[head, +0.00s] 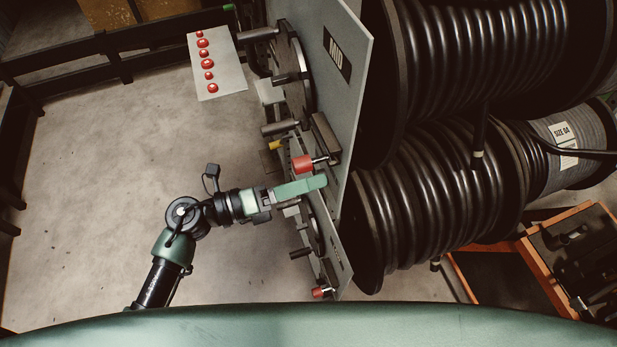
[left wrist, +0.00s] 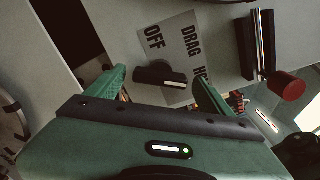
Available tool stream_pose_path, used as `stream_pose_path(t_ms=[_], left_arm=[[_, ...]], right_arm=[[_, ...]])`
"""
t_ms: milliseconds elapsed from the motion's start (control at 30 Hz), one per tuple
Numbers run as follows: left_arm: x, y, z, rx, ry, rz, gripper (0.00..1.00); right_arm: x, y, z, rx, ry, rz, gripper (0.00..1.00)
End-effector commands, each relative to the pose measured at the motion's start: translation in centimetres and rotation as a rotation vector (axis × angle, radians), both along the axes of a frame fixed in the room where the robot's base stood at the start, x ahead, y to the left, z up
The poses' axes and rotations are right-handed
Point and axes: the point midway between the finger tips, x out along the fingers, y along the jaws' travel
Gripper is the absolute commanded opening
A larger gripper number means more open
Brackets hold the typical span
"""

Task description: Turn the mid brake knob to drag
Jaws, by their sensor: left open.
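The mid brake knob (left wrist: 155,74) is a black bar-shaped knob with a white mark at one end. It sits on a pale label plate (left wrist: 168,24) reading OFF, DRAG and a partly hidden word beginning "HO". The white mark points right in the left wrist view, away from OFF; I cannot tell exactly which setting it marks. My left gripper (head: 317,182) is open, its green fingers on either side of the knob in the left wrist view; contact is not visible. In the head view it is at the panel marked MID (head: 337,55), and the knob is hidden. My right gripper is not in view.
A red-ended handle (head: 302,164) projects from the panel close to my left gripper; its red end (left wrist: 288,85) also shows in the left wrist view. Large hose reels (head: 445,205) fill the right. A plate of red buttons (head: 228,78) is at upper left. The left floor is clear.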

Motion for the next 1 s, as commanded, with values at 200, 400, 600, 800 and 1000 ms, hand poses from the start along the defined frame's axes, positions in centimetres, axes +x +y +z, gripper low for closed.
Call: stream_pose_path(t_ms=[200, 400, 600, 800, 1000], left_arm=[[0.1, -0.4, 0.0, 0.0, 0.001, 0.0, 0.82], [0.1, -0.4, -0.1, 0.0, 0.001, 0.0, 0.57], [0.1, -0.4, -0.1, -0.001, 0.002, 0.0, 0.19], [0.1, -0.4, 0.0, -0.005, 0.026, -0.001, 0.2], [0.1, -0.4, 0.2, -0.033, 0.11, -0.001, 0.2]], right_arm=[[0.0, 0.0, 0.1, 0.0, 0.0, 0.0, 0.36], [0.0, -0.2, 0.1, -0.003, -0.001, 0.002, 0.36], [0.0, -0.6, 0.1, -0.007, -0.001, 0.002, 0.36], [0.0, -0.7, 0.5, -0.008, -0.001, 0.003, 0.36], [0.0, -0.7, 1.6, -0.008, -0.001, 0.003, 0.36]])
